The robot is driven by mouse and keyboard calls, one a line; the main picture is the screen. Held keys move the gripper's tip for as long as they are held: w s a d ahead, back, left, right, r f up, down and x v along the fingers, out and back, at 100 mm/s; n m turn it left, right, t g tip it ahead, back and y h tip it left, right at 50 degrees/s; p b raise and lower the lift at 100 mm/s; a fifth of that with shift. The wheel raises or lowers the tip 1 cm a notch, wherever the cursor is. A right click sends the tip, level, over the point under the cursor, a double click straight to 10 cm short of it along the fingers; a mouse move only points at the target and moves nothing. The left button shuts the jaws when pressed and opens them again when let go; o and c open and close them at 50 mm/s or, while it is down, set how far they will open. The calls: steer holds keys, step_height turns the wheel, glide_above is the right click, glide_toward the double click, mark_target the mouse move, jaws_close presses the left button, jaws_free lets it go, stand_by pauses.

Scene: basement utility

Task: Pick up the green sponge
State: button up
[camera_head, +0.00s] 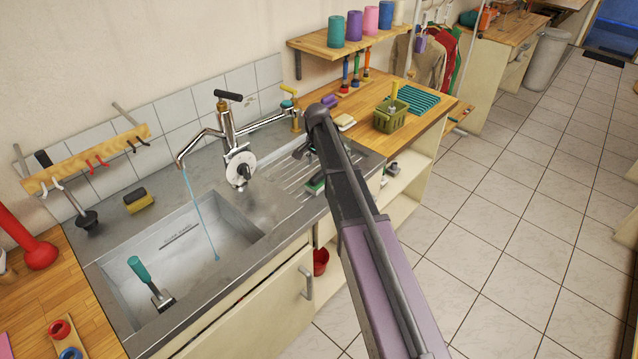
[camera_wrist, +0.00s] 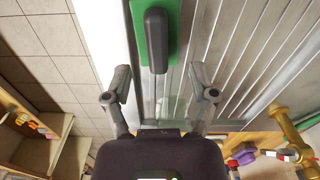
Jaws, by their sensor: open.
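The green sponge (camera_wrist: 174,30) lies on the ribbed drainboard, with a dark grey bar or handle on top of it. In the head view it shows as a small green block (camera_head: 316,187) at the drainboard's front edge, partly hidden by my arm. My gripper (camera_wrist: 160,88) is open and empty. Its two fingers are spread wide over the drainboard. In the wrist view the sponge lies beyond the fingertips, between their lines, with its dark end nearest. I see no contact; the height gap is hard to judge.
A tall tap (camera_head: 229,140) and a running-water sink (camera_head: 238,247) are left of the drainboard. A yellow sponge (camera_head: 139,203) sits behind the sink. A green basket (camera_head: 389,120) stands on the wooden counter to the right. Shelves (camera_wrist: 35,150) lie below the counter.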

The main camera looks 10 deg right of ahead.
mark_target(318, 174)
steer(key=shift+f, duration=0.15)
steer(key=shift+d+f+b, duration=0.1)
steer(key=shift+f+b, duration=2.4)
steer(key=shift+b, duration=0.1)
jaws_close()
